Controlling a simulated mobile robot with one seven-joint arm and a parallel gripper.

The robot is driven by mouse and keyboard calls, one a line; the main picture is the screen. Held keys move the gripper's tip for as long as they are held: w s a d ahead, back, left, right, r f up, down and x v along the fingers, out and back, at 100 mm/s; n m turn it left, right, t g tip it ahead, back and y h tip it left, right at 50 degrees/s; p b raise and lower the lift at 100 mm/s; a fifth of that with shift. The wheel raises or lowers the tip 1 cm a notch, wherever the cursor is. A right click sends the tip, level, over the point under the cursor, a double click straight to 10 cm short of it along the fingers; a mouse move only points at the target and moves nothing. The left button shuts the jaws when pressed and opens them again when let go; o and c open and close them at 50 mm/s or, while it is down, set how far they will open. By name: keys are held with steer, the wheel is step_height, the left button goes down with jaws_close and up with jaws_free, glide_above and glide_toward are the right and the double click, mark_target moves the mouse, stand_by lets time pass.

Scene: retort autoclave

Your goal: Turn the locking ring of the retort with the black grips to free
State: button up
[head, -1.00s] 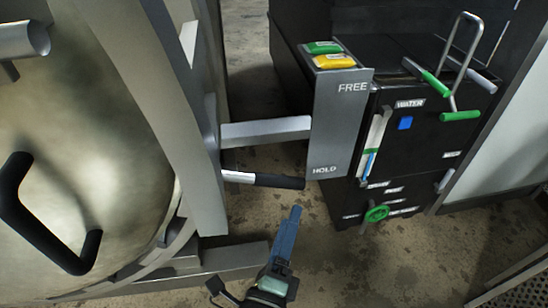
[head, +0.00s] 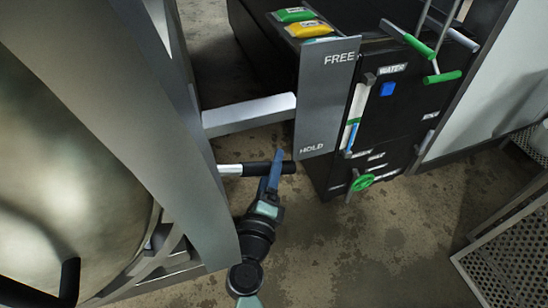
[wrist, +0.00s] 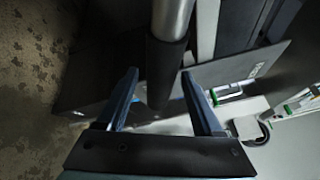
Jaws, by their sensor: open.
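The retort (head: 60,150) with its big metal door fills the left of the head view. A lever with a black grip (head: 232,170) sticks out rightward from the grey frame at its edge. The grip lies just below the word HOLD on a grey plate (head: 322,100); FREE is at the plate's top. My gripper (head: 275,170) is at the outer end of this grip. In the wrist view the black grip (wrist: 165,65) lies between the two blue fingers of my gripper (wrist: 159,78), which are open with gaps on both sides. Another black handle (head: 70,280) is on the door.
A grey bar (head: 250,115) runs from the frame to the plate, above the lever. Right of the plate is a black cabinet (head: 400,120) with green handles and a green wheel (head: 362,182). Perforated metal stands (head: 505,265) are at the right. Floor between is clear.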

steer(key=shift+x, duration=1.6)
jaws_close()
